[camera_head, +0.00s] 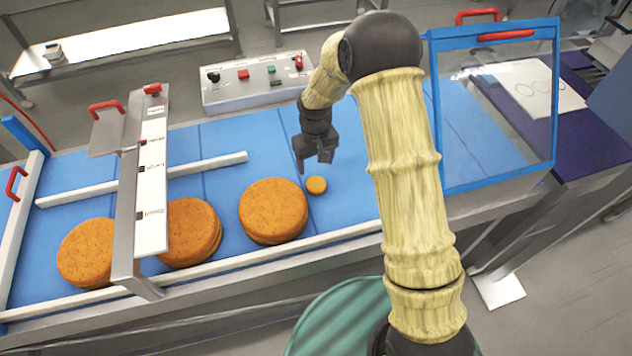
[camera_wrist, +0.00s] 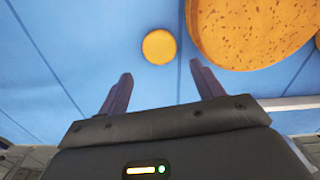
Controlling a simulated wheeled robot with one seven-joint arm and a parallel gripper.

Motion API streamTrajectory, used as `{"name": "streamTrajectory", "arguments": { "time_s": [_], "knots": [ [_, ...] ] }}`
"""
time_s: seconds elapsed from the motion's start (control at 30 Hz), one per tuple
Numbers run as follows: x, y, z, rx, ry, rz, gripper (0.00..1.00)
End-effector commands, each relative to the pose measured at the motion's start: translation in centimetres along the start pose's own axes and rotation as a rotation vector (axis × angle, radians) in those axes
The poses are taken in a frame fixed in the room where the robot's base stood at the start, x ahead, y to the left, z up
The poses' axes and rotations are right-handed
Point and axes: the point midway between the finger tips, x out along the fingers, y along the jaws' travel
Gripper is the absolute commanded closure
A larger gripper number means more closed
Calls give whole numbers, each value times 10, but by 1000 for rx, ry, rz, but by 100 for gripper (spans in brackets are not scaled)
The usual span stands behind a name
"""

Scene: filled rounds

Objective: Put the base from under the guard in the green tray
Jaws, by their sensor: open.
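My gripper (camera_head: 314,163) is open and empty above the blue belt, just behind a small orange round (camera_head: 316,185). In the wrist view the small round (camera_wrist: 159,47) lies beyond the two open fingers (camera_wrist: 163,85), apart from them. A clear guard (camera_head: 497,110) with a blue frame and red handles stands at the right end of the belt. I see no round through its clear panel; my arm hides part of the belt beside it. A green curved surface (camera_head: 335,318) shows at the bottom below my arm; I cannot tell whether it is the green tray.
Large speckled orange rounds lie on the blue belt: one (camera_head: 273,211) beside the small round, a stack (camera_head: 190,232) and another (camera_head: 87,253) by a metal bridge (camera_head: 152,190). A pale rail (camera_head: 205,165) crosses the belt. A control box (camera_head: 256,80) stands behind.

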Motion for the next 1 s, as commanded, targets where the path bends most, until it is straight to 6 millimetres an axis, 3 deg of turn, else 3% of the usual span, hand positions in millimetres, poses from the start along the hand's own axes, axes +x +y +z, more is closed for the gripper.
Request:
{"name": "streamTrajectory", "arguments": {
  "time_s": [0.27,0.73,1.0],
  "knots": [
    [36,-2,0,-2,-1,0,33],
    [44,-2,0,-3,-1,0,33],
    [72,6,6,9,-4,0,33]
  ]
}}
